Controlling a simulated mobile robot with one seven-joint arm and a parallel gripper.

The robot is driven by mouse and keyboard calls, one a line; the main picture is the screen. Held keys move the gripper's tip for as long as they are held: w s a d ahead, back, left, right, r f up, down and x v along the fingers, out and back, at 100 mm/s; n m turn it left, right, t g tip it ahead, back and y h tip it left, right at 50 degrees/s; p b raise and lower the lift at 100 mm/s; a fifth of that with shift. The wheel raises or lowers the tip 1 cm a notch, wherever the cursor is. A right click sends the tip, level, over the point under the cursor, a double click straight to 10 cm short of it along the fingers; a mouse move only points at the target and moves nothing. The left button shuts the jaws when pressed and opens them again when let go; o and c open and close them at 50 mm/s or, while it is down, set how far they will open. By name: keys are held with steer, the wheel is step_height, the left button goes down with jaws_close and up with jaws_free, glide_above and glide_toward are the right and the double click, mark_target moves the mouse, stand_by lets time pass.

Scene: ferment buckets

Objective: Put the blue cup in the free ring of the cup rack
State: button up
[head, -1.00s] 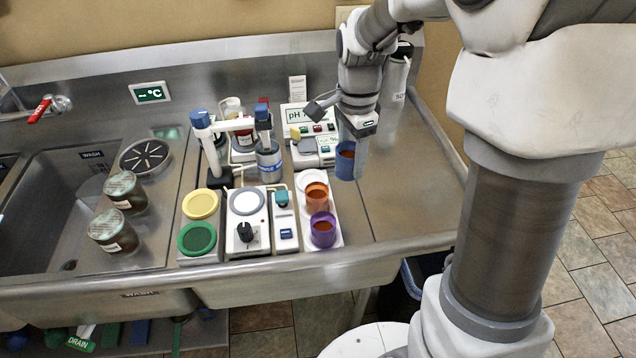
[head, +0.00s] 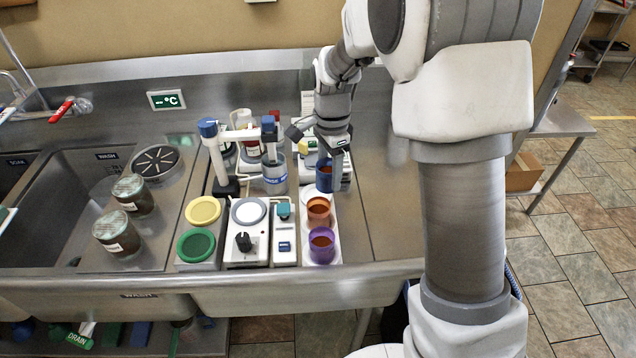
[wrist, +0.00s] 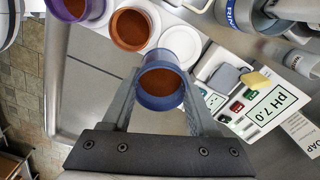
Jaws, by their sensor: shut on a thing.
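The blue cup (head: 324,175) holds brown contents and is upright. My gripper (head: 333,180) is shut on it; in the wrist view the fingers (wrist: 160,100) sit on either side of the blue cup (wrist: 161,84). The white cup rack (head: 334,243) stands below and in front, with an orange cup (head: 318,210) in its middle and a purple cup (head: 322,245) at its near end. Its far ring (wrist: 182,44) looks empty in the wrist view, just beyond the held cup. In the head view the held cup is just behind that ring. Its height above the rack is hard to tell.
A pH meter (wrist: 254,108) stands close behind the held cup. Left of the rack are a small white device (head: 284,240), a stirrer with a knob (head: 246,238) and a stand with a steel beaker (head: 274,176). Bare steel counter (head: 372,225) lies to the right.

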mark_target(318, 184)
steer(key=w+a+f, duration=0.2)
steer(key=shift+w+a+f, duration=0.1)
steer(key=shift+w+a, duration=0.05)
steer(key=shift+w, duration=0.15)
steer(key=shift+f, duration=1.95)
steer(key=shift+f, duration=0.15)
steer(key=o, duration=1.1)
